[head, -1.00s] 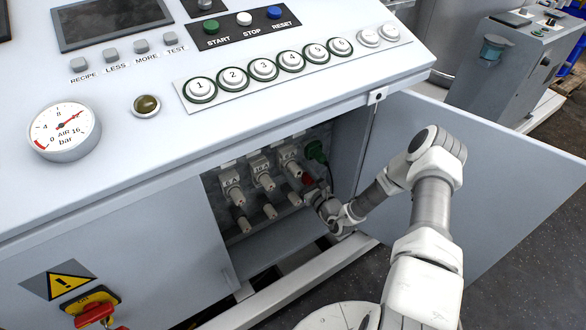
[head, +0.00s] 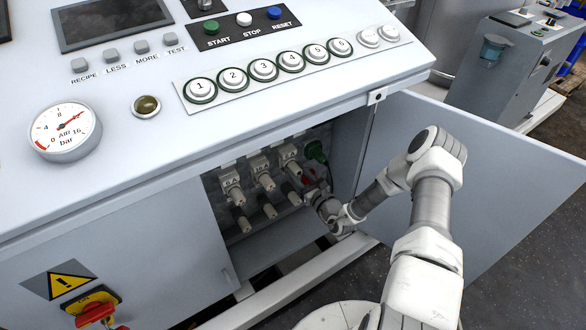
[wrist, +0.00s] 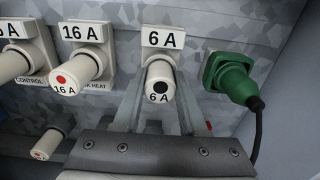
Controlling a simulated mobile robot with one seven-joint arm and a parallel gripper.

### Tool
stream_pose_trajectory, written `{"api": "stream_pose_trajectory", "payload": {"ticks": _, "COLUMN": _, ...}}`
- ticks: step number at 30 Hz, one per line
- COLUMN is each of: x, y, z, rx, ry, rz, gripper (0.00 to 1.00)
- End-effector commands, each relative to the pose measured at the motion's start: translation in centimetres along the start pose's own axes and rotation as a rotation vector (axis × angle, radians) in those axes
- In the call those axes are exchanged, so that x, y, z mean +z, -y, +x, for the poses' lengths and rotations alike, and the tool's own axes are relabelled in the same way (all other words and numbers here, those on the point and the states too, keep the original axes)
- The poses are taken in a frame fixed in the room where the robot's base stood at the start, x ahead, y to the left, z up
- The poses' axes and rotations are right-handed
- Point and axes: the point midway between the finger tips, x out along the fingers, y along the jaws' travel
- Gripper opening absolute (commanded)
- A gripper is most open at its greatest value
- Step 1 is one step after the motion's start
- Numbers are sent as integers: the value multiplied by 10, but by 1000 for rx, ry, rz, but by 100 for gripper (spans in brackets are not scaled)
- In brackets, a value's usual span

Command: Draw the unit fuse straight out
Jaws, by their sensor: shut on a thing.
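The right-hand fuse of the upper row is a white cylinder (wrist: 160,84) with a black dot and "6 A" on its end. It stands in front of a white holder (wrist: 163,38) marked "6 A", with a dark patch showing between them; I cannot tell how far it is seated. My gripper (wrist: 158,98) has its grey fingers on either side of this cylinder and is shut on it. In the head view my gripper (head: 318,192) is inside the open cabinet, at the right end of the fuse row. The name under this holder is hidden.
A 16 A fuse (wrist: 80,70) with a red dot sits left of it, with another fuse (wrist: 12,62) beyond. A green plug (wrist: 232,82) with a black cable is close on the right. A lower fuse (wrist: 47,144) shows below. The open door (head: 480,180) stands right of my arm.

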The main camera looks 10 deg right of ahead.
Motion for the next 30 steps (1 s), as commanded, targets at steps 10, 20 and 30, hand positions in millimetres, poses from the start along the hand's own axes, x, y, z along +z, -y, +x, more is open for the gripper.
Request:
{"api": "stream_pose_trajectory", "payload": {"ticks": 10, "x": 0, "y": 0, "z": -2, "rx": 0, "ry": 0, "rz": 0, "gripper": 0}}
{"api": "stream_pose_trajectory", "payload": {"ticks": 20, "x": 0, "y": 0, "z": -15, "rx": 1, "ry": -1, "rz": 0, "gripper": 0}}
{"api": "stream_pose_trajectory", "payload": {"ticks": 30, "x": 1, "y": 0, "z": -28, "rx": 0, "ry": -1, "rz": 0, "gripper": 0}}
